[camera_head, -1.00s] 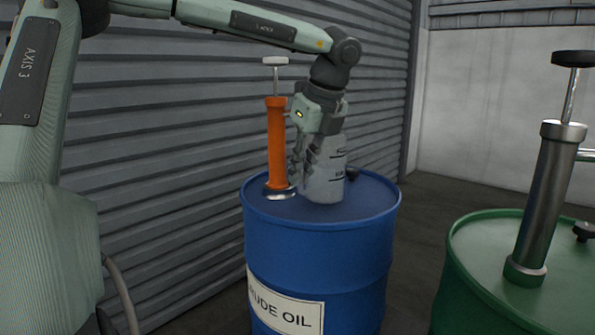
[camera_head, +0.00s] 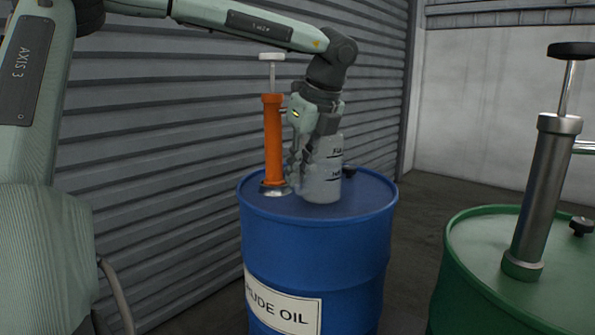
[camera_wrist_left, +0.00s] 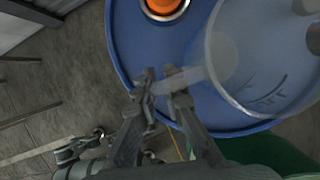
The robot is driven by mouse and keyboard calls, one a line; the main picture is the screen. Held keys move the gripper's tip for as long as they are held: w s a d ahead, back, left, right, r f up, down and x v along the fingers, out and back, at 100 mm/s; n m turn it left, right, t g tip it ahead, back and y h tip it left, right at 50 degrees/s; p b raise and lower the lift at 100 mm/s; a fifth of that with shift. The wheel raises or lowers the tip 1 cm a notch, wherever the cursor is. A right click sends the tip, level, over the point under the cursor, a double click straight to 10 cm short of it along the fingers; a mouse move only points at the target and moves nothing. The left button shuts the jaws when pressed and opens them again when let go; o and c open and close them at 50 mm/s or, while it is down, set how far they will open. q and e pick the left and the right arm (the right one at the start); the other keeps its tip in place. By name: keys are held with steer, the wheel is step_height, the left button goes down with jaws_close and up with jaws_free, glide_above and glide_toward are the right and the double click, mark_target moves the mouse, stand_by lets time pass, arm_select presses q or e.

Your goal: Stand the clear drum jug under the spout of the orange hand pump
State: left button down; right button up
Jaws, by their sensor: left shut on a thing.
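The clear drum jug (camera_head: 323,181) is upright at the top of the blue drum, just right of the orange hand pump (camera_head: 273,140). Its base appears at or very near the lid; I cannot tell if it touches. Dark level marks face the head camera. My left gripper (camera_head: 297,166) comes from above and is shut on the jug's handle side, between jug and pump. In the left wrist view its fingertips (camera_wrist_left: 163,84) pinch the handle, with the jug (camera_wrist_left: 262,62) at right. The pump's spout is hidden behind my gripper. My right gripper is not in view.
The blue drum (camera_head: 316,240), labelled crude oil, has a dark cap (camera_head: 349,173) behind the jug. A green drum (camera_head: 470,270) with a grey metal pump (camera_head: 541,195) stands at right. A corrugated wall (camera_head: 180,140) runs close behind the blue drum at left.

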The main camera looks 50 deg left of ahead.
arm_select(q)
steer(key=shift+f, duration=0.2)
steer(key=c, duration=1.6)
jaws_free()
steer(key=shift+o, duration=0.2)
steer(key=v, duration=1.2)
